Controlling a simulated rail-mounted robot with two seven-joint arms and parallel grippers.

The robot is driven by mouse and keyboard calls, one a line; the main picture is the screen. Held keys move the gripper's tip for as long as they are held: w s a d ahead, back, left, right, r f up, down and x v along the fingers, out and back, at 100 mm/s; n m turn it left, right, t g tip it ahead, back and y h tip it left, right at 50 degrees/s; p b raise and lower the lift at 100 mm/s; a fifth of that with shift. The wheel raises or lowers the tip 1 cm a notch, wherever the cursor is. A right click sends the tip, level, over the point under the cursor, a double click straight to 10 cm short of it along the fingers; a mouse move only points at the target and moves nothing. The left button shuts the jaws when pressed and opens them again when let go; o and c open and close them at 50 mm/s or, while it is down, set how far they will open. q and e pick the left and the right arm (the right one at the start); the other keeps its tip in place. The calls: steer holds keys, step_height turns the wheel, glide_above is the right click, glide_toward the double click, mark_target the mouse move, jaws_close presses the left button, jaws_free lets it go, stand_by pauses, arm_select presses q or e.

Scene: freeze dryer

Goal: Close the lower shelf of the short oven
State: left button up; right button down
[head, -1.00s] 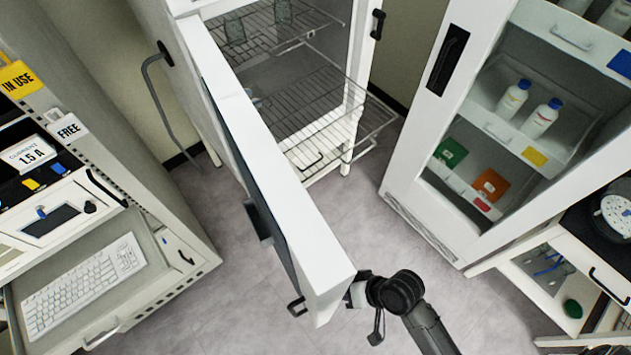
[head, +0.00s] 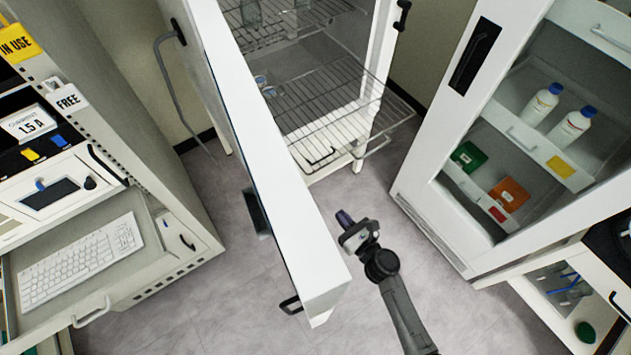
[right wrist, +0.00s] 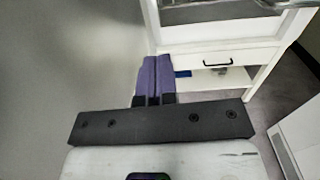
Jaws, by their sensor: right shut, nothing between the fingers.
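The short oven (head: 375,80) is a white cabinet with its tall white door (head: 262,150) swung wide open toward me. Its lower shelf (head: 325,110), a wire rack, sticks out past the front of the oven. An upper wire shelf (head: 300,30) sits above it. My right gripper (head: 345,218) is shut and empty, on the inner side of the door, in front of the shelf and apart from it. In the right wrist view its purple fingers (right wrist: 155,78) are together and point toward the oven front. My left gripper is not in view.
A glass-fronted cabinet (head: 455,215) with bottles and boxes stands at right. A rack with a keyboard (head: 80,262) on a pulled-out tray is at left. Small glassware (head: 264,84) sits on the lower shelf. Grey floor (head: 400,250) lies free between oven and cabinet.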

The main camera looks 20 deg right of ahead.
mark_target(310, 175)
steer(key=shift+m, duration=0.3)
steer(key=x, duration=1.4)
steer(key=shift+w+d+f+b, duration=0.1)
steer(key=shift+d+b, duration=0.2)
steer(key=shift+b, duration=0.1)
steer(key=shift+w, duration=0.15)
